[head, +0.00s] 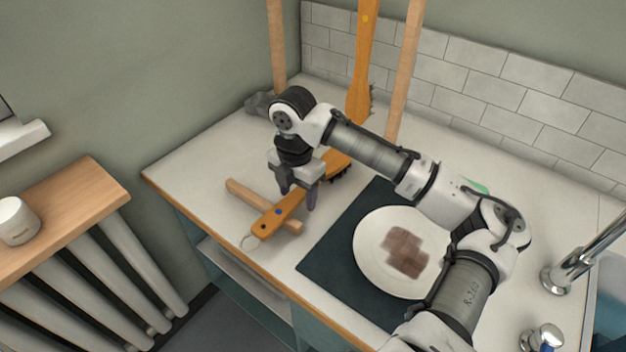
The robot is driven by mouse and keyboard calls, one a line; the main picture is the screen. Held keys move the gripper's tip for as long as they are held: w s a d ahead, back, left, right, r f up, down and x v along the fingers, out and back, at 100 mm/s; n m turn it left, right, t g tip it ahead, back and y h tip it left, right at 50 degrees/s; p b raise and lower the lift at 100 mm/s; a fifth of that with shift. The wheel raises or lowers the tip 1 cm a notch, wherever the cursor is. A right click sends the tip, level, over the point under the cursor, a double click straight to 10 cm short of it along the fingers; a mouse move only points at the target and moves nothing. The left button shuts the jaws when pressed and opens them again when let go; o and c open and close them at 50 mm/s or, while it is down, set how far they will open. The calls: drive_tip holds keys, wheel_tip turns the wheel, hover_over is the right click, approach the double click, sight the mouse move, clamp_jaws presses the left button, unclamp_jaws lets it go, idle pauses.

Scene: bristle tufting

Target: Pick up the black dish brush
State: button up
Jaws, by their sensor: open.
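A brush with an orange-brown handle (285,209) and dark bristles lies on the white counter, its bristle end under my wrist. A similar orange brush (362,50) with dark bristles stands upright against the back wall. I see no brush with a black handle.
A white plate (372,240) with a brown stain lies on a dark mat (318,255) under my arm. Wooden poles (277,45) stand at the back. A grey object (260,103) lies in the corner. A metal tap (585,258) is at the right.

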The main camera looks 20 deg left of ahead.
sight(297, 194)
drive_tip(key=shift+f, duration=0.9)
drive_tip(key=shift+c, duration=0.5)
drive_tip(key=c, duration=1)
drive_tip(key=shift+r, duration=0.15)
drive_tip(key=shift+c, duration=0.2)
wheel_tip(297, 194, up, 20)
